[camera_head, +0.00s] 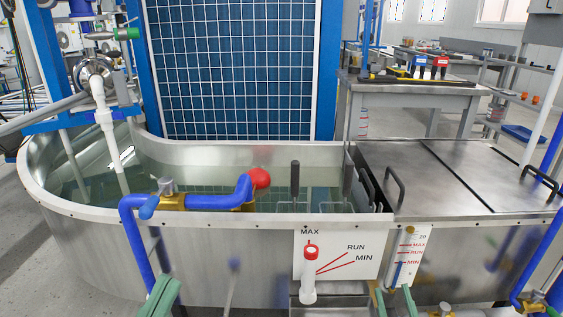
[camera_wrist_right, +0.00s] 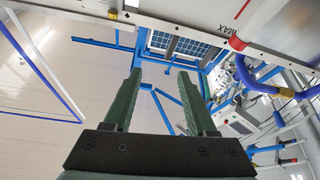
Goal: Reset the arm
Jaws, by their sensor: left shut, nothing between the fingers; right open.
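My left gripper (camera_head: 163,292) shows at the lower edge of the head view, in front of the steel tank wall. Its green fingers are together with nothing between them. My right gripper (camera_head: 395,297) is further right at the lower edge, below the level scale (camera_head: 410,252). Its two green fingers are apart. In the right wrist view the right gripper (camera_wrist_right: 160,72) is open and empty, with its fingers pointing up the picture. The arm links behind both grippers are mostly out of view.
A steel tank (camera_head: 85,240) with water fills the middle. A blue pipe (camera_head: 215,202) with a red end (camera_head: 260,179) crosses the rim. Steel lids (camera_head: 420,185) with handles cover the right side.

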